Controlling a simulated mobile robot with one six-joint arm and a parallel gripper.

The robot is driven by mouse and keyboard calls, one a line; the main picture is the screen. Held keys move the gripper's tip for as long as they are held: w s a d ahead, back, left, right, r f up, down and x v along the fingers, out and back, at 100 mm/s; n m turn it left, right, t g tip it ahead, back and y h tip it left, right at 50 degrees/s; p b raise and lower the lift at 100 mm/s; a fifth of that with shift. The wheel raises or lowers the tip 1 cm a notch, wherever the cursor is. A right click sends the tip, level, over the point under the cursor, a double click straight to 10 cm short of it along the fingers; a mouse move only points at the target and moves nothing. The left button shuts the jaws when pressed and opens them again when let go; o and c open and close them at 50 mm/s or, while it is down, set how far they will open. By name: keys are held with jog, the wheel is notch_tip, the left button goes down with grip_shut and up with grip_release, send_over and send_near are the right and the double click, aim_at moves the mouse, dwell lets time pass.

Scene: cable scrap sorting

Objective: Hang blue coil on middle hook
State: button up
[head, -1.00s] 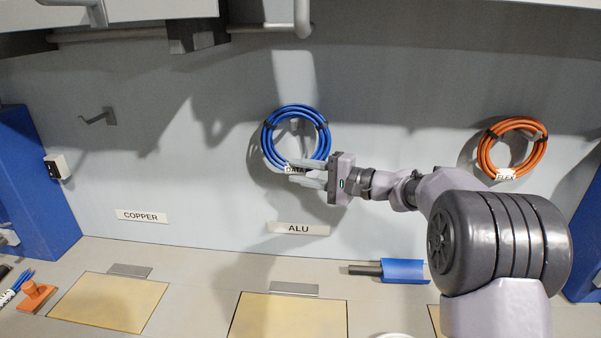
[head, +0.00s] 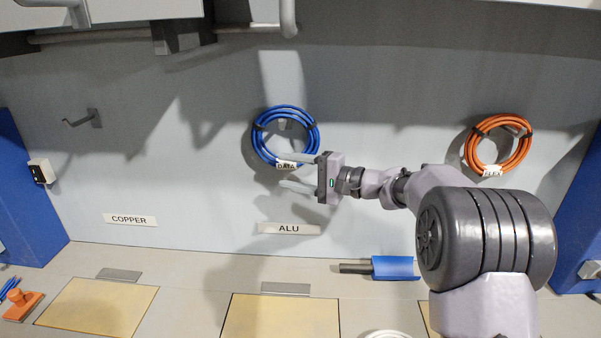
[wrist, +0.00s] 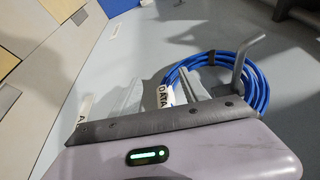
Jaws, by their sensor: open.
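The blue coil (head: 285,137) with a white DATA label hangs on the middle hook (head: 283,124), above the ALU sign (head: 289,228). It also shows in the wrist view (wrist: 262,92), where the grey hook (wrist: 240,62) passes through its loop. My gripper (head: 290,172) is just below and right of the coil's lower edge. Its two fingers are spread apart with nothing held between them. In the wrist view the label lies close to the fingertips; whether a finger touches the coil I cannot tell.
An orange coil (head: 498,145) hangs at the right. An empty hook (head: 83,119) is at the left above the COPPER sign (head: 130,219). A blue-and-dark tool (head: 393,267) lies on the bench below my arm. The wall between the hooks is clear.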

jog(key=p+v, duration=0.3)
jog(key=v, duration=1.4)
jog(key=s+a+n+g+h, duration=0.1)
jog(key=s+a+g+h, duration=0.2)
jog(key=s, duration=0.6)
jog(key=s+a+n+g+h, duration=0.1)
jog(key=s+a+h, duration=0.3)
jog(key=s, duration=0.5)
jog(key=s+d+f+t+h, duration=0.1)
jog(key=s+d+f+h, duration=0.1)
jog(key=s, duration=0.5)
jog(key=s+d+f+t+h, duration=0.1)
jog(key=s+d+f+h, duration=0.2)
jog(key=s, duration=0.5)
jog(key=shift+s+d+t+h, duration=0.15)
jog(key=shift+d+t+h, duration=0.25)
jog(key=shift+h, duration=0.5)
jog(key=shift+f, duration=0.1)
